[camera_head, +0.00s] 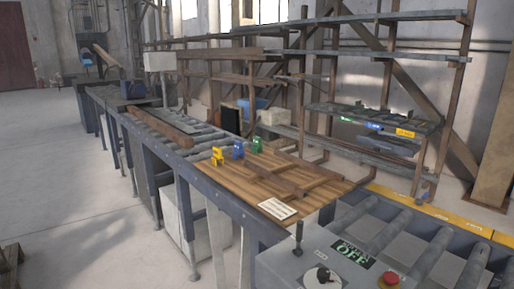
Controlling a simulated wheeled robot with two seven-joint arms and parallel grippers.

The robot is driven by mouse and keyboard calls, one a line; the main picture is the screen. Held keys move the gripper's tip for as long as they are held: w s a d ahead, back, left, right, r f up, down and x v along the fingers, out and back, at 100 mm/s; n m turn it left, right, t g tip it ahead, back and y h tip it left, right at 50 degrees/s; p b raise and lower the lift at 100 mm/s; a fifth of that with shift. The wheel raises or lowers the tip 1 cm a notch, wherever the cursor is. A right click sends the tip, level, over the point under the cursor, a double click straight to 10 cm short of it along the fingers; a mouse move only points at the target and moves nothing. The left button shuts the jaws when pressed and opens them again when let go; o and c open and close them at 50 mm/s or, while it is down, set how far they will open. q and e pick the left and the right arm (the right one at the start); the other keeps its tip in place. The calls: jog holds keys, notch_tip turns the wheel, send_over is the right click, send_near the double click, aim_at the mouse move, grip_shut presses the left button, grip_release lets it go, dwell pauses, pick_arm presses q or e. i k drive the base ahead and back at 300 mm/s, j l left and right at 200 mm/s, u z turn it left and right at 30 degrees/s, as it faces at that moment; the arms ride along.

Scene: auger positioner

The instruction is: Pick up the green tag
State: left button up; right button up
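The small green tag (257,146) stands near the far edge of the wooden board (232,183), to the right of a blue tag (238,150) and a yellow tag (217,156). The three tags are in a row with small gaps between them. Nothing touches the green tag from above. Neither of my grippers shows in the head view.
Wooden strips (290,183) and a white card (277,209) lie on the board. A grey control box (310,262) with a red button (390,279) stands in front. A roller conveyor (150,120) runs behind; a rack (380,112) stands at the right.

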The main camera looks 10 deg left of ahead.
aim_at(256, 140)
jog(key=j+z, duration=0.1)
jog(key=z, duration=0.5)
jog(key=j+z, duration=0.45)
jog(key=j, duration=0.15)
jog(key=j+z, duration=0.4)
jog(key=j, duration=0.15)
jog(key=k+j+z, duration=0.1)
jog(key=j, duration=0.3)
jog(key=k+j+z, duration=0.1)
jog(key=j, duration=0.35)
jog(key=k+j+z, duration=0.1)
jog(key=j, duration=0.3)
jog(key=k+j+z, duration=0.1)
jog(key=k+j, duration=0.15)
jog(key=j, duration=0.15)
jog(key=k+j+z, duration=0.1)
jog(key=j, duration=0.25)
jog(key=k+j, duration=0.15)
jog(key=j, duration=0.2)
jog(key=k+j, duration=0.15)
jog(key=j, duration=0.2)
jog(key=k+j, duration=0.15)
jog(key=j, duration=0.2)
jog(key=k+j, duration=0.15)
jog(key=j, duration=0.2)
jog(key=k+j, duration=0.15)
jog(key=j, duration=0.2)
